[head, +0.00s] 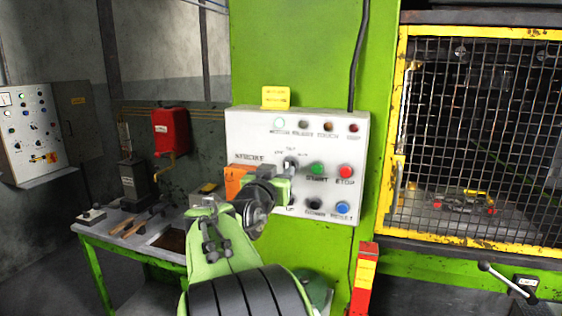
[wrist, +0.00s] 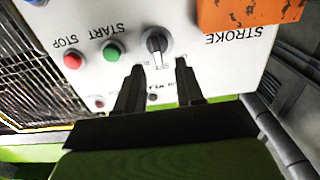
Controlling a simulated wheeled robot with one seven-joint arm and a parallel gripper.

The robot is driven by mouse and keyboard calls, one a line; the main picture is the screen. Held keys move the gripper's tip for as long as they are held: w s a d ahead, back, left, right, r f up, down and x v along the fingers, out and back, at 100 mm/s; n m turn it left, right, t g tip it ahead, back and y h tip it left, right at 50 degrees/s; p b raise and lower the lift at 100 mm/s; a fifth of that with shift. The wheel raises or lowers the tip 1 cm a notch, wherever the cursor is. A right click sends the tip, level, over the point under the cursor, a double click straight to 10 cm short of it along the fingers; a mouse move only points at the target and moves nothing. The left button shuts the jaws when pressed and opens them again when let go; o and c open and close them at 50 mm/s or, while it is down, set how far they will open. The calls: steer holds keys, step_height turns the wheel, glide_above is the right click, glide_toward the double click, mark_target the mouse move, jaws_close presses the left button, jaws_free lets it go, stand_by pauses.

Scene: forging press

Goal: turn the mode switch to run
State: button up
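The mode switch is a dark round knob (head: 290,163) on the white control panel (head: 242,125), with small labels around its upper side that are too blurred to read. In the upside-down wrist view the knob (wrist: 155,40) shows a pale pointer line that seems to point to the panel's top, near the middle label. My gripper (wrist: 159,66) is open, its two dark fingers spread with a gap between them. The fingertips lie just on the panel-top side of the knob in that view; contact cannot be told.
A green button (head: 317,169) and red stop button (head: 345,172) sit right of the switch. An orange box (head: 235,180) juts out left of it. A black knob (head: 314,204) and blue button (head: 343,208) are below. A yellow-framed mesh guard (head: 398,130) stands at right.

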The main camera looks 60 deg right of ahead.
mark_target(287, 166)
steer(key=d, duration=0.2)
steer(key=d+p, duration=0.1)
steer(key=d, duration=0.1)
steer(key=shift+w+d+r, duration=0.1)
steer(key=shift+w+d, duration=0.1)
steer(key=shift+d, duration=0.1)
steer(key=shift+w+d, duration=0.1)
steer(key=shift+d, duration=0.1)
steer(key=shift+a, duration=0.1)
steer(key=shift+c, duration=0.4)
steer(key=c, duration=0.6)
